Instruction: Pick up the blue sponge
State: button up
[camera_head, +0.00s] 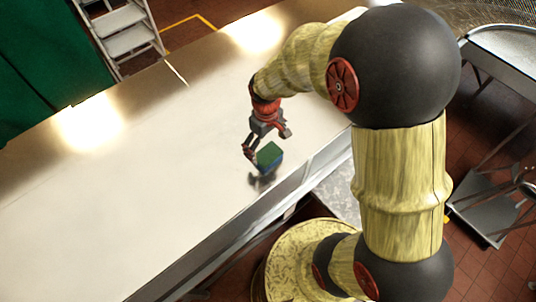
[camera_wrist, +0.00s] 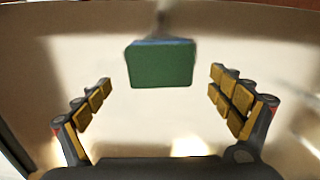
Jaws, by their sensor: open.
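The sponge (camera_head: 269,155) has a green face on top and a blue layer beneath it. It is on the pale table (camera_head: 130,215), near the table's front edge. In the wrist view the sponge (camera_wrist: 160,65) shows its green face, with a thin blue strip along its far edge. My gripper (camera_head: 258,150) is close beside the sponge in the head view. In the wrist view my gripper (camera_wrist: 158,95) is open, its two padded fingers apart at left and right. The sponge lies ahead, centred in line with the gap. Nothing is held.
The rest of the table is bare, with wide free room to the left. A metal rail (camera_head: 250,222) runs along its front edge. A white step ladder (camera_head: 125,30) stands behind the table. A metal tray stand (camera_head: 505,50) is at the right.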

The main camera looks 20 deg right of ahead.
aim_at(267, 152)
notch_tip(267, 152, down, 3)
jog(key=shift+f, duration=0.15)
jog(key=shift+c, duration=1.1)
jog(key=c, duration=0.6)
